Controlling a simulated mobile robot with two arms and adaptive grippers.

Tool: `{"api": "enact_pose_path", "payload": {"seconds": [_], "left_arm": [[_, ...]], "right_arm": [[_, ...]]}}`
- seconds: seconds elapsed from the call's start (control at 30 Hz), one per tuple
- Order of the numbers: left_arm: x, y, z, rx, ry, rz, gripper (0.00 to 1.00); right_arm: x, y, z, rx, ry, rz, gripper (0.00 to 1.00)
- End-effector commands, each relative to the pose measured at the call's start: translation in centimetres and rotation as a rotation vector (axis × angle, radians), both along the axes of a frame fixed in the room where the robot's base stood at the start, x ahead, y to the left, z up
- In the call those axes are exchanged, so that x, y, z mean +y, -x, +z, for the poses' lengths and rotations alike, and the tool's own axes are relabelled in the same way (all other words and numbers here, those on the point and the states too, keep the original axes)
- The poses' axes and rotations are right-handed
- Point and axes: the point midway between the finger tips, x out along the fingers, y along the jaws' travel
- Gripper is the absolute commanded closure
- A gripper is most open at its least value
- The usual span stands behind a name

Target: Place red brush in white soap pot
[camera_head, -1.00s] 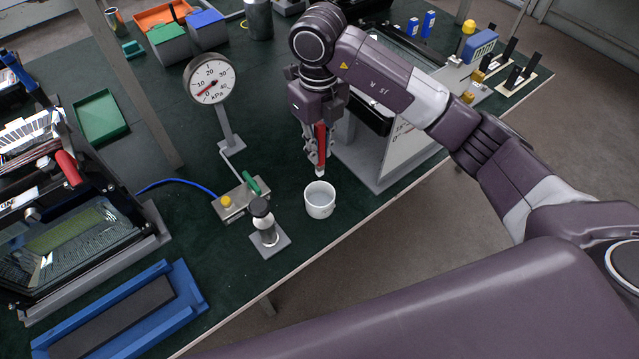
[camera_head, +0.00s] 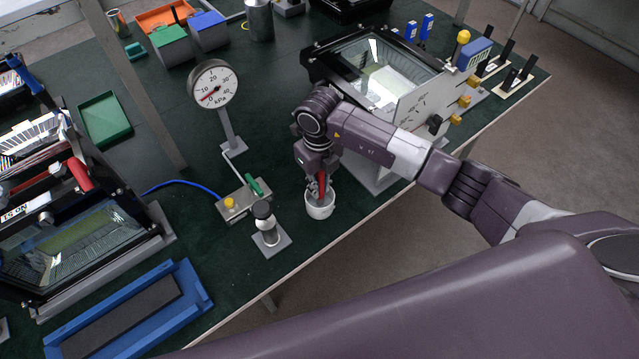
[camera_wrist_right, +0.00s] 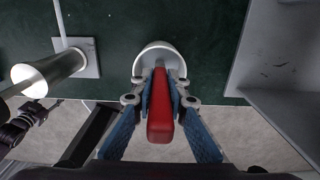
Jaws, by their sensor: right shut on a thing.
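The white soap pot (camera_head: 320,208) stands on the green table top near its front edge. My right gripper (camera_head: 319,190) points down over the pot and is shut on the red brush (camera_head: 322,182). In the right wrist view the red brush (camera_wrist_right: 160,108) lies between the two fingers (camera_wrist_right: 160,100), its far end over the opening of the white pot (camera_wrist_right: 160,52). The brush's lower end is at or inside the pot's mouth; whether it touches the bottom is hidden. My left gripper does not show.
A blue tray (camera_head: 190,290) lies front left.

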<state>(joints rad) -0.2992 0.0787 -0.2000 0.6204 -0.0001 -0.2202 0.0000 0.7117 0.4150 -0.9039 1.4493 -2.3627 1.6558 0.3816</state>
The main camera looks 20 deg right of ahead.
Motion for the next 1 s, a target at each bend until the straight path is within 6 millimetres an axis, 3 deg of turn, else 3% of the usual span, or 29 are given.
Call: {"api": "enact_pose_path", "payload": {"seconds": [0.2,0.23,0.37,0.77,1.0], "left_arm": [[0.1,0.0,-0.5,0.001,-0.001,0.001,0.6],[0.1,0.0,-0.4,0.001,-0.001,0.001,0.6],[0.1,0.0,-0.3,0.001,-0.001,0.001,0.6],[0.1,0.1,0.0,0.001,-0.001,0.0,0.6],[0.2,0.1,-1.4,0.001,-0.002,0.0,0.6]], "right_arm": [[0.0,0.0,-0.5,-0.001,0.0,0.0,1.0],[0.0,0.0,-0.3,-0.001,0.0,0.0,0.83],[0.0,0.0,-0.3,0.0,0.0,0.0,0.69],[0.0,-0.1,0.4,-0.002,-0.001,0.0,0.69],[0.0,-0.3,4.9,-0.007,-0.001,0.001,0.69]]}}
